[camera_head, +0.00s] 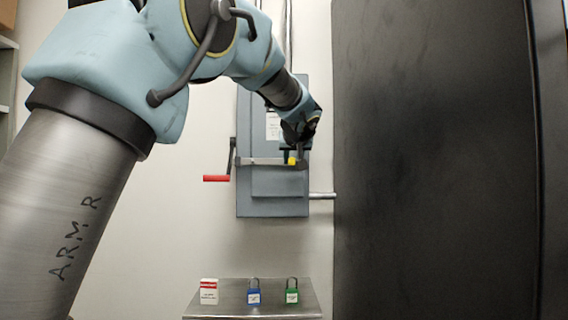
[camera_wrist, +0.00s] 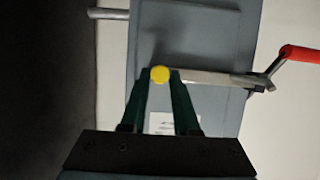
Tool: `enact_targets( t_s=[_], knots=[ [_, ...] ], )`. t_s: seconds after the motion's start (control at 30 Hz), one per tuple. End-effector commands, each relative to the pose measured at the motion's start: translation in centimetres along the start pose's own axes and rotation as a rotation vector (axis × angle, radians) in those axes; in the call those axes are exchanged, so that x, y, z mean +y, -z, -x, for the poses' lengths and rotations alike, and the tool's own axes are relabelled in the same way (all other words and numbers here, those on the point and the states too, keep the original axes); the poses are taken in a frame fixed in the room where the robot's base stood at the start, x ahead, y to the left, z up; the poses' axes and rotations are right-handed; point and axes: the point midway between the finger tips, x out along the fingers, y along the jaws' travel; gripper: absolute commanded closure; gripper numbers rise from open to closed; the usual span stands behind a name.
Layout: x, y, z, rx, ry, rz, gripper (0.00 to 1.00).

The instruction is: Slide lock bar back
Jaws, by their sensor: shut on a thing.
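The lock bar (camera_head: 262,161) is a flat metal bar across the front of a grey wall box (camera_head: 280,208), with a yellow knob (camera_head: 291,161) at its right end. In the wrist view the bar (camera_wrist: 215,79) runs from the yellow knob (camera_wrist: 159,74) toward a lever with a red handle (camera_wrist: 299,53). My gripper (camera_head: 293,157) is at the knob, and in the wrist view its two dark green fingers (camera_wrist: 160,78) are shut on the knob from both sides. The red handle (camera_head: 216,178) sticks out left of the box in the head view.
A small metal shelf (camera_head: 252,313) below holds a red-and-white tag box (camera_head: 208,291), a blue padlock (camera_head: 254,291) and a green padlock (camera_head: 292,290). A large dark panel (camera_head: 435,160) stands close on the right. A metal pipe (camera_head: 322,195) leaves the box toward it.

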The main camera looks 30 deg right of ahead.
Motion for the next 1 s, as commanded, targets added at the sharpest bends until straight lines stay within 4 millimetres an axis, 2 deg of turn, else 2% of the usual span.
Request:
enact_targets(
  t_s=[0.1, 0.37, 0.4, 0.6, 0.63, 0.87, 1.0],
  knots=[
    [1.0, -0.1, 0.0, 0.000, -0.002, 0.001, 1.00],
    [1.2, 0.0, 0.1, 0.000, -0.005, 0.000, 1.00],
    [1.2, 0.0, 0.1, 0.000, -0.005, 0.000, 0.66],
    [1.1, 0.0, 0.1, -0.001, -0.003, 0.000, 0.44],
    [1.1, 0.0, 0.1, -0.001, -0.003, 0.000, 0.41],
    [0.9, -0.1, 0.1, -0.001, -0.001, 0.001, 0.41],
    [1.0, -0.2, 0.9, 0.000, -0.002, 0.002, 0.41]
  ],
)
